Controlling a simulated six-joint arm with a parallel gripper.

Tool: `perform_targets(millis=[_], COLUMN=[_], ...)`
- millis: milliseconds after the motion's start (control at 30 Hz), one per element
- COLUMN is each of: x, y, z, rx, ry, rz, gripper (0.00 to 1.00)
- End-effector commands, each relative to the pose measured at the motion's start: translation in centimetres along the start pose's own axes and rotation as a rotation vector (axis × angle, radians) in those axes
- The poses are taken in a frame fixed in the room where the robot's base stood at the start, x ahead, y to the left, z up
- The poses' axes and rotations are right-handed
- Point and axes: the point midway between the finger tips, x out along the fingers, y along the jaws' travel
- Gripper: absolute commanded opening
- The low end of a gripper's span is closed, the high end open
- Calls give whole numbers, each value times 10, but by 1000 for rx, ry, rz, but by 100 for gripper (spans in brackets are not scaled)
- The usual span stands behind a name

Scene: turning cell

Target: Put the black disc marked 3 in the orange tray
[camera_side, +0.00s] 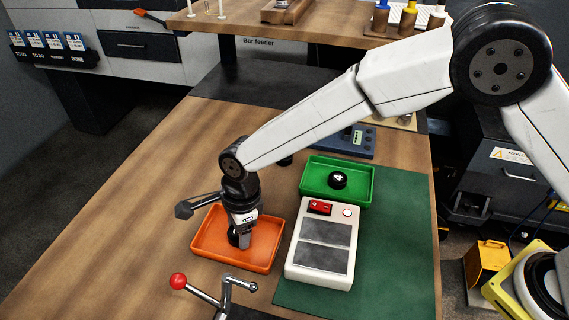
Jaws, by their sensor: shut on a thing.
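My gripper (241,240) points down inside the outline of the orange tray (265,265). It is shut on a black disc (233,238), which shows at the left of the fingers, low over the tray floor. The fingers hide part of this disc, and I cannot read its number. I cannot tell whether it touches the floor of the tray. Another black disc (338,181), marked 4, lies in the green tray (362,198) behind and to the right.
A pale box with a red switch (320,207) stands right of the orange tray on a green mat (400,260). A lever with a red ball (178,281) stands in front. A dark round thing (286,161) is partly hidden by my arm. The wooden table is bare at left.

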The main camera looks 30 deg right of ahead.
Motion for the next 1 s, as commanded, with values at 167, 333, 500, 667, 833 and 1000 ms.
perform_targets(millis=[167, 333, 500, 667, 833, 1000], x=[1, 2, 4, 4, 4, 1], y=[0, 0, 0, 0, 0, 0], z=[0, 0, 0, 0, 0, 0], rx=[0, 0, 0, 0, 0, 0], ry=[-2, -1, 0, 0, 0, -1], rz=[-2, -1, 0, 0, 0, -1], gripper=[0, 0, 82, 98, 98, 98])
